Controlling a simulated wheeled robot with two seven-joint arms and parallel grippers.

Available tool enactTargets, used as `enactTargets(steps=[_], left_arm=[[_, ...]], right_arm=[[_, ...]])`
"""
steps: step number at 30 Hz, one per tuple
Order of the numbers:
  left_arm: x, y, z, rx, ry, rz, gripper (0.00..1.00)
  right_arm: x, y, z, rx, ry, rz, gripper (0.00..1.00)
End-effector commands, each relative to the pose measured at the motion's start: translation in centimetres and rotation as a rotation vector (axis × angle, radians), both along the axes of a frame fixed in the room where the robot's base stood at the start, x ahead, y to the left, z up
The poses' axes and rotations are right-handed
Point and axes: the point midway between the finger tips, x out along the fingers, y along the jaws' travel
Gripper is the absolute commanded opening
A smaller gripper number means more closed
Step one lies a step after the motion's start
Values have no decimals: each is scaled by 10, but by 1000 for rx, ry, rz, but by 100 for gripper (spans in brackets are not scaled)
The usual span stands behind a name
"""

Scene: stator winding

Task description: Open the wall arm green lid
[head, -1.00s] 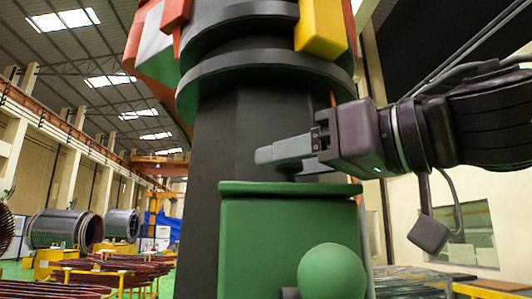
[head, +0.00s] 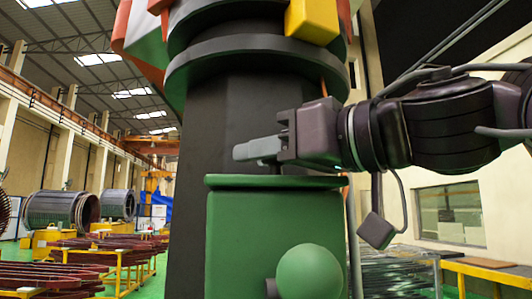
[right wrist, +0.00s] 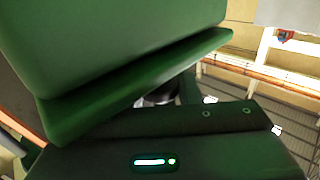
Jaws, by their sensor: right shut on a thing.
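The green box (head: 250,240) stands in front of a dark column in the head view. Its flat green lid (head: 230,182) lies level across the top, with no gap visible there. My right gripper (head: 258,150) reaches in from the right just above the lid's back part, fingers pointing left. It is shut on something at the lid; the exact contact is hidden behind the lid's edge. In the right wrist view, a green slab with a rim (right wrist: 140,95) fills the upper left, close to the gripper body. My left gripper is not in view.
A round green knob (head: 310,272) sticks out at the box's lower front. The dark column (head: 215,125) rises right behind the lid, with a yellow block (head: 312,18) higher up. Yellow-framed racks (head: 120,262) stand far off at the left.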

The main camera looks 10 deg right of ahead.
Motion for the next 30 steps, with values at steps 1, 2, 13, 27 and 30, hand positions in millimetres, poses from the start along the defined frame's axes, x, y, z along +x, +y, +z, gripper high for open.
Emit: enactTargets(steps=[1,2,13,27,30], left_arm=[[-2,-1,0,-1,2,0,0],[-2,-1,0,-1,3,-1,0],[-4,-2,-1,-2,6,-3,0],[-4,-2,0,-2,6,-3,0],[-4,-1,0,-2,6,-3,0]], right_arm=[[1,0,0,1,1,0,0],[1,0,0,0,0,0,0],[3,1,5,1,74,1,0],[19,0,18,1,412,-3,0],[23,0,20,2,473,-4,0]])
